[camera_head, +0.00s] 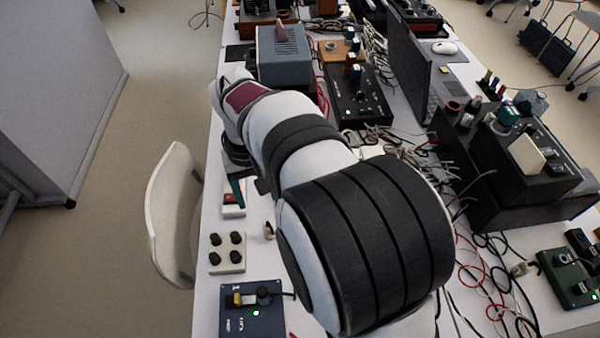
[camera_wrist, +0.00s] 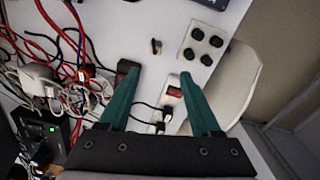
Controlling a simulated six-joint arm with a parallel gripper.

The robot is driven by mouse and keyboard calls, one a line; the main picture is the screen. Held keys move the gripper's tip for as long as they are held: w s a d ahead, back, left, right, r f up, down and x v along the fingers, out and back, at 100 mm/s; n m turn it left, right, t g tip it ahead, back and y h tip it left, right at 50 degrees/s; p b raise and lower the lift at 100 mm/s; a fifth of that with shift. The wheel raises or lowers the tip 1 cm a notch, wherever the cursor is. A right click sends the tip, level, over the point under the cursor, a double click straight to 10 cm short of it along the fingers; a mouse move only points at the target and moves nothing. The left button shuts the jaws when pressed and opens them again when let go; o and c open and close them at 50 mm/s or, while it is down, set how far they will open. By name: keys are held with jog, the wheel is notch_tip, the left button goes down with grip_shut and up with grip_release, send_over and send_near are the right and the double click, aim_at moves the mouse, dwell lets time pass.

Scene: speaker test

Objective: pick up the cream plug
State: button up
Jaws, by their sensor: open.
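My gripper (camera_wrist: 157,70) is open, its two teal fingers apart with nothing held between them. In the head view only part of it (camera_head: 239,190) shows beside the white power strip, partly hidden by my arm. A small cream plug-like piece (camera_head: 269,230) with a dark part sits on the white table, right of the four-knob box. It appears in the wrist view (camera_wrist: 155,46) beyond the fingertips, roughly between their lines and apart from them. Another small cream plug-like piece (camera_head: 523,268) lies by the green box at the right. I cannot tell which is the cream plug.
The power strip (camera_wrist: 174,91) has a red switch and dark plugs close to the fingers. The four-knob box (camera_head: 227,253) and blue box (camera_head: 252,312) stand near the table's left edge. Tangled cables (camera_wrist: 75,60) crowd the wrist view's left. A white chair (camera_head: 174,215) stands beside the table.

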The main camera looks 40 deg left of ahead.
aim_at(268, 225)
jog(key=f, duration=0.9)
jog(key=w+f, duration=0.1)
jog(key=f, duration=0.4)
jog(key=shift+d+f, duration=0.1)
jog(key=shift+f, duration=0.15)
grip_shut()
